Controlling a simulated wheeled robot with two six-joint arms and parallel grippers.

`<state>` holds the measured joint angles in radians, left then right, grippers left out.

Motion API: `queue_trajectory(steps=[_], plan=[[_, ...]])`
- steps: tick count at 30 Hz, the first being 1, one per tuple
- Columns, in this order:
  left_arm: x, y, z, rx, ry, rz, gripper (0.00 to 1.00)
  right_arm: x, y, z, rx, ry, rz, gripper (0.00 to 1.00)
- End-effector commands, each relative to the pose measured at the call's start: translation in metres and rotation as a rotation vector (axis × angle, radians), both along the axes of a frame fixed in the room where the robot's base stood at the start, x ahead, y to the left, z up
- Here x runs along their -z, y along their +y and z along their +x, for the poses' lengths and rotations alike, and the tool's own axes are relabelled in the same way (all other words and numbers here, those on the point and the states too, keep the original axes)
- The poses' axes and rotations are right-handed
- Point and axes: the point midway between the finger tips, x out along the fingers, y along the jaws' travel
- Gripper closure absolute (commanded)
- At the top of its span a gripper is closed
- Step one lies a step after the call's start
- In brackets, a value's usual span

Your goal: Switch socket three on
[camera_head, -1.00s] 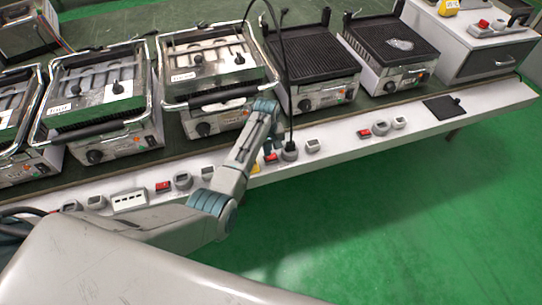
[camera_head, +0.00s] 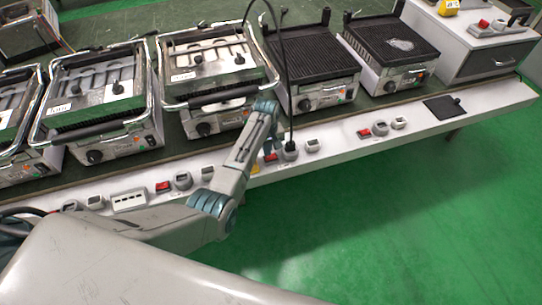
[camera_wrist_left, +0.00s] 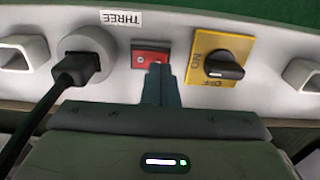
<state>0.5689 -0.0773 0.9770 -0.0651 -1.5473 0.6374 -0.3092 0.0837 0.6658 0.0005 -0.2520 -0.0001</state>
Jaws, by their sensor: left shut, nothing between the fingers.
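Socket three (camera_wrist_left: 85,55) is a round grey socket with a black plug in it, under an upside-down "THREE" label (camera_wrist_left: 121,17) in the left wrist view. The red rocker switch (camera_wrist_left: 150,52) sits just right of it. My left gripper (camera_wrist_left: 158,70) is shut and empty, its fingertips at the lower edge of the red switch; whether they touch it is unclear. In the head view the same red switch (camera_head: 271,158) and plugged socket (camera_head: 289,151) are on the bench's front panel, beside my left gripper (camera_head: 277,143). My right gripper is not in view.
A yellow rotary switch (camera_wrist_left: 222,62) marked ON and OFF is right of the red switch in the wrist view. Contact grills (camera_head: 215,75) and hot plates (camera_head: 310,60) stand along the bench behind. A black cable rises from the plug. Green floor in front is clear.

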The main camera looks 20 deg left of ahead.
Motion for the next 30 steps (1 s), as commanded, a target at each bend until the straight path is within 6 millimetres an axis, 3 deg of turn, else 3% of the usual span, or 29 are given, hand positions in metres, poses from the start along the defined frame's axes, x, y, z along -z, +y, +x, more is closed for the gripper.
queue_trajectory(steps=[30], plan=[[0.016,0.0,0.0,0.0,0.0,0.0,1.0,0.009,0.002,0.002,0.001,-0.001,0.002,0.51]])
